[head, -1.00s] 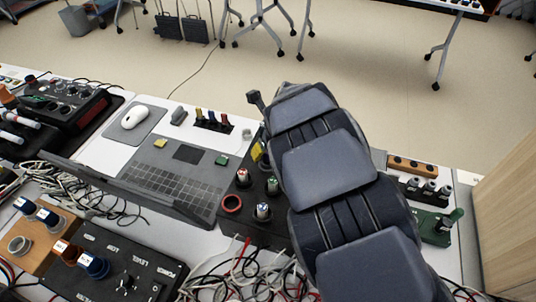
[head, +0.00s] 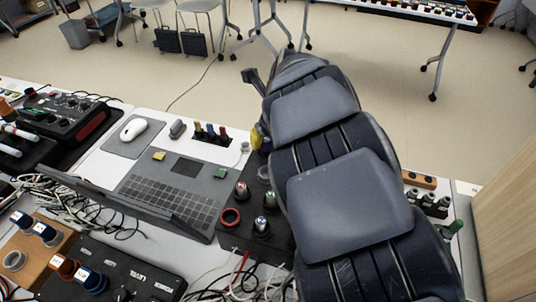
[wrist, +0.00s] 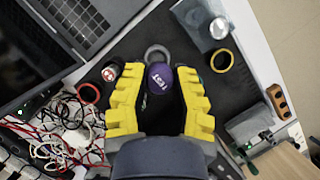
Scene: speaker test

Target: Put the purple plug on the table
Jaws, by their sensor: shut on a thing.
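The purple plug (wrist: 160,78), a rounded cap with white lettering, sits between the yellow fingers of my gripper (wrist: 158,98) in the wrist view. The fingers are shut on it, one on each side. Its lower part is hidden, so I cannot tell whether it touches anything below. In the head view my arm hides the plug, and only a bit of yellow finger shows beside the arm's far end. The white table (head: 155,120) shows around the laptop and beyond the black panel.
A black panel (head: 236,236) with knobs and a red ring (head: 230,217) lies below my arm. A laptop (head: 172,190) stands left of it. Grey (wrist: 157,52) and yellow (wrist: 222,60) rings lie near the plug. Tangled cables (wrist: 65,135) lie left. Bare table shows near the mouse (head: 134,128).

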